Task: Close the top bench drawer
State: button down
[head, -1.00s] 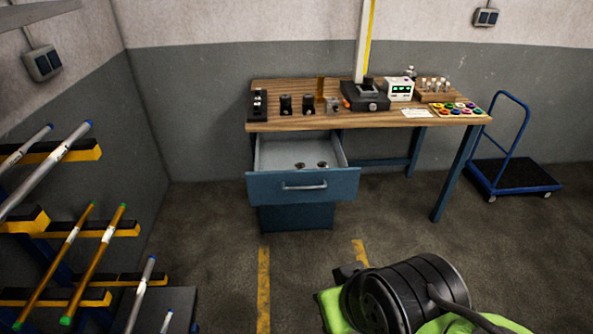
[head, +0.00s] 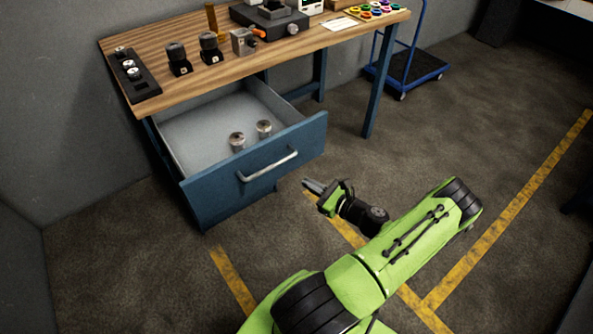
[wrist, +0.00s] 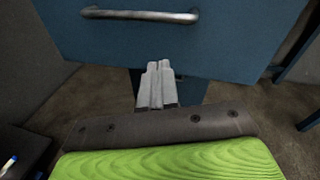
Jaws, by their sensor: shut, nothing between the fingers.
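The top bench drawer (head: 255,165) is pulled well out from under the wooden bench top (head: 185,62). Its front is blue with a silver bar handle (head: 268,165), and two small metal parts (head: 250,135) stand inside. My gripper (head: 308,184) is shut and empty, a little right of the drawer front and apart from the handle in the head view. In the wrist view the closed fingers (wrist: 157,72) point toward the blue drawer front, with the handle (wrist: 140,15) above them. I cannot tell whether the fingertips touch the front.
Holders, a dark block fixture (head: 270,20) and a tray of coloured rings (head: 378,10) stand on the bench. A blue bench leg (head: 380,85) and a blue trolley (head: 410,68) are to the right. Floor with yellow lines (head: 235,283) is open in front.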

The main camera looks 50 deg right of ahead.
jog(key=s+d+f+m+h, duration=0.3)
jog(key=s+m+h, duration=0.1)
jog(key=m, duration=0.1)
jog(key=b, duration=0.3)
send_near(297, 161)
jog(key=shift+t, duration=0.3)
jog(key=w+r, duration=0.1)
jog(key=w, duration=0.1)
jog(key=w+r, duration=0.1)
jog(key=w, duration=0.1)
jog(key=w+r, duration=0.1)
jog(key=w, duration=0.2)
jog(key=shift+r, duration=0.25)
jog(key=shift+w+r, duration=0.1)
jog(key=shift+w, duration=0.05)
